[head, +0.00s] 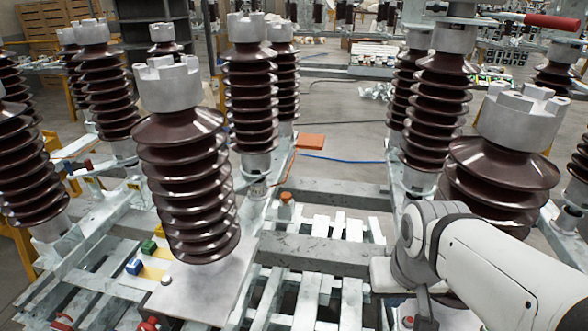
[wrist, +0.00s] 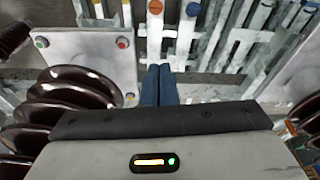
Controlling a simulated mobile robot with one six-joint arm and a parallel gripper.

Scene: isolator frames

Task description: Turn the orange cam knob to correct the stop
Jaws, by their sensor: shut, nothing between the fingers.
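A small orange knob (head: 286,197) stands on the pale metal frame near the middle of the head view. In the wrist view an orange round cap (wrist: 155,7) sits at the top edge, straight beyond my fingertips; I cannot tell if it is the same part. My gripper (wrist: 157,70) has its two dark blue fingers pressed together, with nothing between them. They are apart from the orange cap in the picture. In the head view my arm comes in at the lower right, and the fingers cannot be made out there. The stop cannot be made out.
Brown ribbed insulators (head: 187,180) stand close on both sides; one (wrist: 75,95) is left of my fingers. A metal plate (wrist: 85,55) has green and red caps. A blue cap (wrist: 193,8) is right of the orange one. An orange slab (head: 311,141) lies farther back.

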